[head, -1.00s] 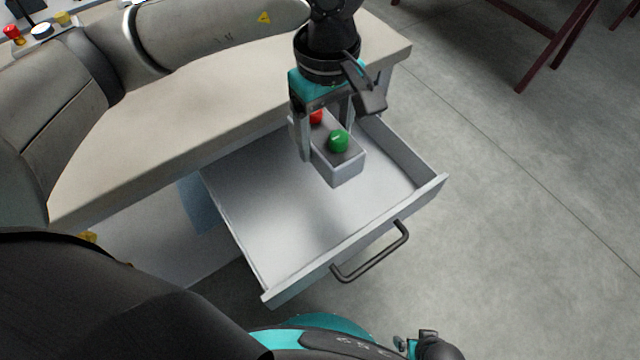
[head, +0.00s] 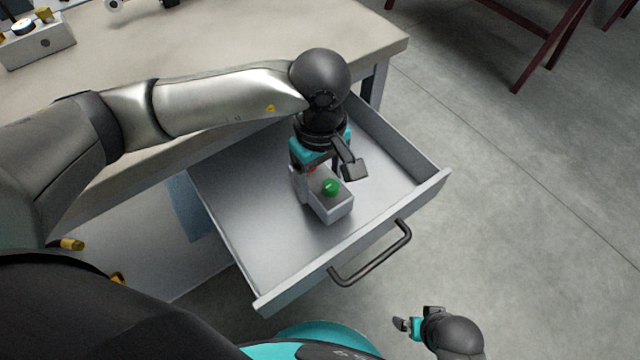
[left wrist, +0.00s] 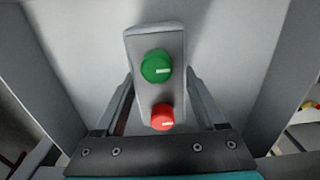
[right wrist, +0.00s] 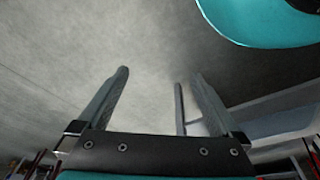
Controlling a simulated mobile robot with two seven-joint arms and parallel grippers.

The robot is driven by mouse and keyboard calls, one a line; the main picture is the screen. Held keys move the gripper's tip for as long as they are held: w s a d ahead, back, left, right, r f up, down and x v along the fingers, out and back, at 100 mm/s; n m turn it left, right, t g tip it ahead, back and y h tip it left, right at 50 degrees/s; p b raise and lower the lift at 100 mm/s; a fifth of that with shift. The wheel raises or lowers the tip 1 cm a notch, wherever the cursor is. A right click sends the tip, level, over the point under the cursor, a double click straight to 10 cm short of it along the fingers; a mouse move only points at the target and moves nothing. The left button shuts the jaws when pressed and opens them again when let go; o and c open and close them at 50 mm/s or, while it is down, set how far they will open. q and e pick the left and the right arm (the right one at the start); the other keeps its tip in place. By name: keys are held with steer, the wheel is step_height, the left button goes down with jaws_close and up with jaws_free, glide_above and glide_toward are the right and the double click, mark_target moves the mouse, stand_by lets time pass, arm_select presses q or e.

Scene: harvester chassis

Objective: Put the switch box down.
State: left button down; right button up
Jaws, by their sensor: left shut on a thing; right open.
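The switch box (head: 334,207) is a small grey box with a green knob and a red knob on top. My left gripper (head: 318,180) is shut on it and holds it inside the open drawer (head: 250,215). In the left wrist view the box (left wrist: 157,85) sits between the fingers, green knob farther out and red knob close to the gripper body. I cannot tell whether the box touches the drawer floor. My right gripper (head: 403,325) is open and empty in front of the drawer; its spread fingers show in the right wrist view (right wrist: 155,100).
The drawer's black handle (head: 372,255) faces me. The workbench top (head: 230,50) lies above the drawer, with another knobbed box (head: 38,42) at the far left. The drawer floor around the held box is bare. A dark red frame (head: 545,45) stands on the floor behind.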

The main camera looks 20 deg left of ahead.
mark_target(320, 178)
arm_select(q)
steer(key=shift+f, duration=0.7)
arm_select(e)
steer(key=shift+w+r, duration=0.25)
steer(key=shift+r, duration=0.2)
arm_select(q)
steer(key=shift+f, duration=0.1)
arm_select(e)
steer(key=shift+w+r, duration=0.15)
arm_select(q)
jaws_free()
arm_select(e)
steer(key=shift+a+r, duration=0.1)
steer(key=shift+r, duration=0.05)
arm_select(q)
step_height(320, 178, up, 12)
steer(key=p, duration=0.3)
steer(key=shift+p, duration=0.4)
arm_select(e)
steer(key=s+d+f, duration=0.2)
steer(key=s+f, duration=0.2)
steer(key=f, duration=0.3)
steer(key=shift+s+d+f, duration=0.15)
steer(key=shift+d+f, duration=0.2)
steer(key=shift+d, duration=0.05)
